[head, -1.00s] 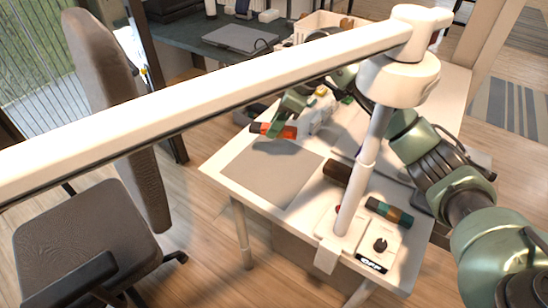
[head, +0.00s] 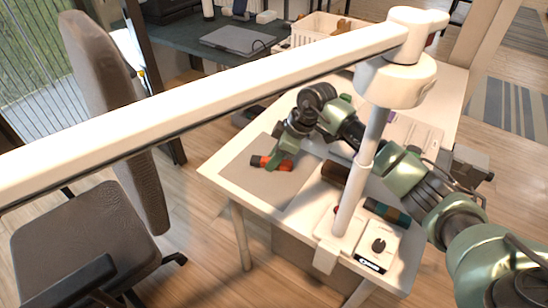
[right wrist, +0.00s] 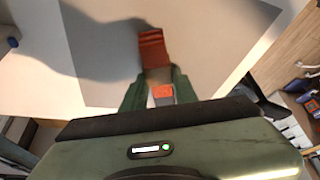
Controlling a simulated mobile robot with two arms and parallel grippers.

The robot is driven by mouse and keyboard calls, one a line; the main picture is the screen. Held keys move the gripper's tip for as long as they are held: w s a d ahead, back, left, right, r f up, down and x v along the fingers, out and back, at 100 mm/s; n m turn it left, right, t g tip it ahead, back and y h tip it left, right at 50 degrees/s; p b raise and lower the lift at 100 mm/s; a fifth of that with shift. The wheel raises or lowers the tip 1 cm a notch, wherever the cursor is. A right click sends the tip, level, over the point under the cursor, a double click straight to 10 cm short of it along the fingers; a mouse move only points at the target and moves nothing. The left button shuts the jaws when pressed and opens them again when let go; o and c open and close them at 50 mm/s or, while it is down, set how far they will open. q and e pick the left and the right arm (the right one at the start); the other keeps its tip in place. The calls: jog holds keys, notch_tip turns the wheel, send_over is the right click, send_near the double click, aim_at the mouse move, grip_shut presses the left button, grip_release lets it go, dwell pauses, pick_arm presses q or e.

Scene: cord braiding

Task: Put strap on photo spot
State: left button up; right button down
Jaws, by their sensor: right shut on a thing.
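The strap, a short orange-red roll with a dark end (head: 285,166), is over the grey photo spot (head: 249,184) on the white table. My right gripper (head: 274,161) is shut on it from above. In the right wrist view the strap's orange end (right wrist: 152,48) sticks out beyond the green fingers (right wrist: 158,80), with the grey photo spot (right wrist: 220,30) behind it. A shadow lies on the spot to the left. I cannot tell whether the strap touches the surface. My left gripper is not in view.
A dark brown roll (head: 335,172) and a teal and brown roll (head: 387,212) lie right of the spot. A white post (head: 361,180) with a long overhead arm (head: 200,112) stands on the table. A switch box (head: 378,246) is at the front. An office chair (head: 80,235) stands left.

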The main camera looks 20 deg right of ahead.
jog(key=c, duration=1.1)
grip_release()
jog(key=shift+f, duration=0.1)
jog(key=v, duration=1.2)
jog(key=shift+s, duration=0.1)
